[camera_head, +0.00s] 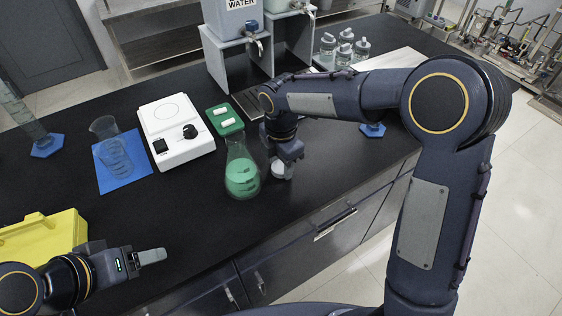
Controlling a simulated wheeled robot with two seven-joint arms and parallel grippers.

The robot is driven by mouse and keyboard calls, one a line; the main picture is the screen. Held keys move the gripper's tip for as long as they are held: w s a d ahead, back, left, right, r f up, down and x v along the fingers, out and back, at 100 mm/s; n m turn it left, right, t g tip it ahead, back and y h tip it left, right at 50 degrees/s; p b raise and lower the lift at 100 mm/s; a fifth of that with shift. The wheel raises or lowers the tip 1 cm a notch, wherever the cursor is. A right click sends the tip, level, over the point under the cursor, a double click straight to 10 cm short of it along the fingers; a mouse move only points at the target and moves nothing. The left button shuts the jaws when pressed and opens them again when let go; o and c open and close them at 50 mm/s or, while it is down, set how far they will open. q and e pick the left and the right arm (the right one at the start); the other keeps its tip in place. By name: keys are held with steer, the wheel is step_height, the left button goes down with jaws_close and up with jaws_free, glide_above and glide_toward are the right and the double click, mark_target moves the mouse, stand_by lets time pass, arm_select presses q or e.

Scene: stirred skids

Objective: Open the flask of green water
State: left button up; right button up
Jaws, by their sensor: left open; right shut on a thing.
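The flask of green water (243,178) is a clear conical flask standing upright on the black bench, with green liquid in its lower part. Its neck rises in front of the green tray, and I see no stopper on it. My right gripper (281,169) is just right of the flask, pointing down, shut on a small pale piece low over the bench. The piece is mostly covered by the fingers; it looks like a stopper, but I cannot tell for sure. My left gripper (152,257) is open and empty at the lower left, far from the flask.
A green tray (233,130) with white pieces lies behind the flask. A white stirrer plate (176,147), a beaker on a blue mat (139,184) and a yellow box (62,229) are on the left. Water containers (234,19) and several bottles (345,54) stand behind.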

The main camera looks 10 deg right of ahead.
mark_target(281, 167)
steer(key=o, duration=1.1)
steer(key=shift+f, duration=0.1)
step_height(281, 167, up, 12)
steer(key=shift+r+p, duration=0.2)
steer(key=shift+p, duration=0.1)
steer(key=s+d+r+m+t+y, duration=0.2)
steer(key=s+d+m, duration=0.9)
steer(key=s+m, duration=0.1)
steer(key=s+f+m+t, duration=0.1)
steer(key=s+f+m, duration=0.1)
steer(key=s+m, duration=0.2)
steer(key=s+d+f+m+t+y, duration=0.1)
steer(key=s+f+m, duration=0.1)
steer(key=s+m, duration=0.2)
steer(key=s+f+m+t, duration=0.1)
steer(key=s+f+m, duration=0.1)
steer(key=s+m, duration=0.2)
steer(key=shift+d+m+t+y, duration=0.3)
steer(key=shift+m+y, duration=0.1)
steer(key=shift+m, duration=0.2)
